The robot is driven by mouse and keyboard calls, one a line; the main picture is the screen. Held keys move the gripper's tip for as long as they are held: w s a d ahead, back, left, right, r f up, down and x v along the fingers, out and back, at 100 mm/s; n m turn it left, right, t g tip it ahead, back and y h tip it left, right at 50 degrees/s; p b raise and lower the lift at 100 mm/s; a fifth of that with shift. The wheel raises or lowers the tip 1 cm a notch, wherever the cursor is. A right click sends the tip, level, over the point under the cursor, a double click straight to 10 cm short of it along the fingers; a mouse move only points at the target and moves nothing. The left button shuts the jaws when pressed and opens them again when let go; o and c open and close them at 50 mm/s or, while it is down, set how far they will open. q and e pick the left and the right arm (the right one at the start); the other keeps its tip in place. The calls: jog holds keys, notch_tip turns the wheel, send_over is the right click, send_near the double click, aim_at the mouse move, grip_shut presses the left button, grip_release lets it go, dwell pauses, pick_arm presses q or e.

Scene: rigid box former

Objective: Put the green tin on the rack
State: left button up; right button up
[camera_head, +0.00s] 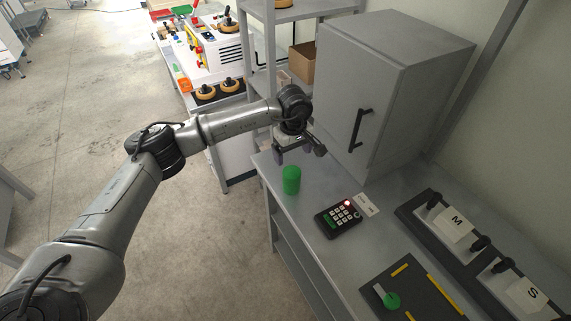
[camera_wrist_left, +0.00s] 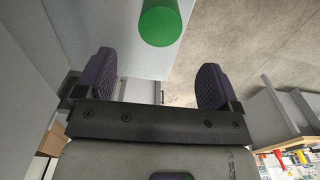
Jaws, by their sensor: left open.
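The green tin (camera_head: 291,180) stands upright on the grey bench near its left edge. It also shows at the top of the left wrist view (camera_wrist_left: 160,22), beyond my fingertips and between their lines. My left gripper (camera_head: 299,156) is open and empty, behind the tin in the head view and apart from it. Its two dark finger pads (camera_wrist_left: 156,82) are wide apart in the wrist view. A grey shelf rack (camera_head: 263,50) stands behind the gripper, with a brown box on it. Whether this is the task's rack, I cannot tell. My right gripper is not in view.
A grey cabinet (camera_head: 383,95) with a black handle stands right of the gripper. A black keypad (camera_head: 338,219) with a red light lies right of the tin. A dark mat (camera_head: 432,290) with a green knob and trays marked M (camera_head: 455,222) and S (camera_head: 530,293) are nearer.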

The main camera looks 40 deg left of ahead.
pick_arm(q)
jog(key=shift+r, duration=0.25)
jog(key=s+d+f+n+t+h, duration=0.15)
jog(key=d+h, duration=0.35)
jog(key=d, duration=0.6)
jog(key=s+d+f+h, duration=0.1)
jog(key=d+f+h, duration=0.25)
jog(key=d, duration=0.75)
jog(key=s+d+r+n+t+h, duration=0.4)
jog(key=d+r+n+t+h, duration=0.45)
jog(key=n, duration=0.65)
jog(key=s+a+f+n+t+y, duration=0.2)
jog(key=s+a+f+n+y, duration=0.15)
jog(key=n+y, duration=0.45)
jog(key=s+a+f+n+t+y, duration=0.1)
jog(key=s+a+f+n+y, duration=0.3)
jog(key=n, duration=0.8)
jog(key=s+a+f+n+t+y, duration=0.1)
jog(key=a+f+n+t+y, duration=0.3)
jog(key=n, duration=0.6)
jog(key=s+f+n+g, duration=0.4)
jog(key=s+f+g, duration=0.1)
jog(key=s, duration=0.5)
jog(key=s+a+f+n+g, duration=0.1)
jog(key=s+f+n+g, duration=0.3)
jog(key=s+g, duration=0.4)
jog(key=s+f, duration=0.1)
jog(key=s, duration=0.1)
jog(key=shift+s+f+y, duration=0.35)
jog(key=shift+f+y, duration=0.05)
